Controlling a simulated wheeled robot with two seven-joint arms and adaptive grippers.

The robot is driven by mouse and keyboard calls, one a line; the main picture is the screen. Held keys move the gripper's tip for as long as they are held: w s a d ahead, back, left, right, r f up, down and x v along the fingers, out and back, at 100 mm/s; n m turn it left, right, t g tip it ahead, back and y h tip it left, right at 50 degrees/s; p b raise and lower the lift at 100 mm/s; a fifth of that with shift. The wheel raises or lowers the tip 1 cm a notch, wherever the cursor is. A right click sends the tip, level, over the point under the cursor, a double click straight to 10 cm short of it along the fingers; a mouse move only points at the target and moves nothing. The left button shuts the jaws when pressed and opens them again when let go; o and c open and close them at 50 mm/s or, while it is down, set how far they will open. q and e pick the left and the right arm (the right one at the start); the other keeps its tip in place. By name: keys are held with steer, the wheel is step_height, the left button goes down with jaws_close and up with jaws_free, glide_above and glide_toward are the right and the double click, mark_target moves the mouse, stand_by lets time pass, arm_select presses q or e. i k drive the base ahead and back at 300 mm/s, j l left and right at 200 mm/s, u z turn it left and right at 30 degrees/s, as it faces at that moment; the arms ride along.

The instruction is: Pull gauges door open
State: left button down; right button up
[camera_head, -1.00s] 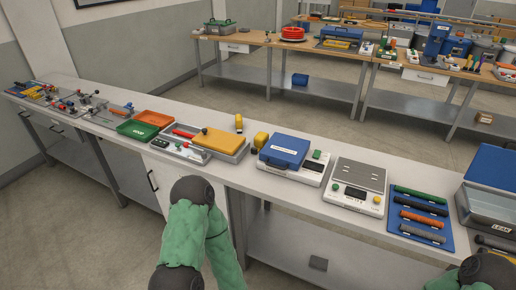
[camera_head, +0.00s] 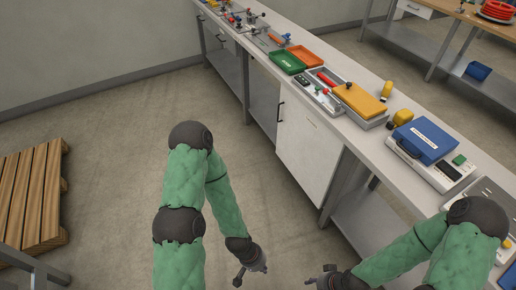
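The door looks shut, flush with the bench front. I cannot read a label on it. My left gripper (camera_head: 250,273) hangs low over the floor at the bottom middle, well apart from the door. It is small and dark, and I cannot tell how far its fingers are spread. My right gripper (camera_head: 318,281) is at the bottom edge, partly cut off, also apart from the door. Neither gripper visibly holds anything.
The bench top (camera_head: 375,140) carries a green tray (camera_head: 287,62), an orange tray (camera_head: 307,55), a yellow case (camera_head: 359,101) and a blue case (camera_head: 425,139). A wooden pallet (camera_head: 35,190) lies at the left. The floor before the door is clear.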

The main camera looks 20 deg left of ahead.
mark_target(311, 152)
steer(key=u, duration=0.25)
steer(key=z, duration=0.9)
steer(key=i+j+z, duration=0.15)
steer(key=j+z, duration=0.25)
steer(key=j, duration=0.15)
steer(key=i+j+z, duration=0.1)
steer(key=j+z, duration=0.3)
steer(key=j, duration=0.15)
steer(key=j+z, duration=0.45)
steer(key=k+j+z, duration=0.1)
steer(key=j+z, duration=0.3)
steer(key=j, duration=0.25)
steer(key=k+j, duration=0.1)
steer(key=j, duration=0.75)
steer(key=k+j+z, duration=0.1)
steer(key=j, duration=0.3)
steer(key=k+j, duration=0.15)
steer(key=j, duration=0.25)
steer(key=k+j, duration=0.1)
steer(key=j, duration=0.3)
steer(key=k+j+z, duration=0.1)
steer(key=j, duration=0.3)
steer(key=k+j, duration=0.1)
steer(key=j, duration=0.3)
steer(key=k+j, duration=0.15)
steer(key=j, duration=0.25)
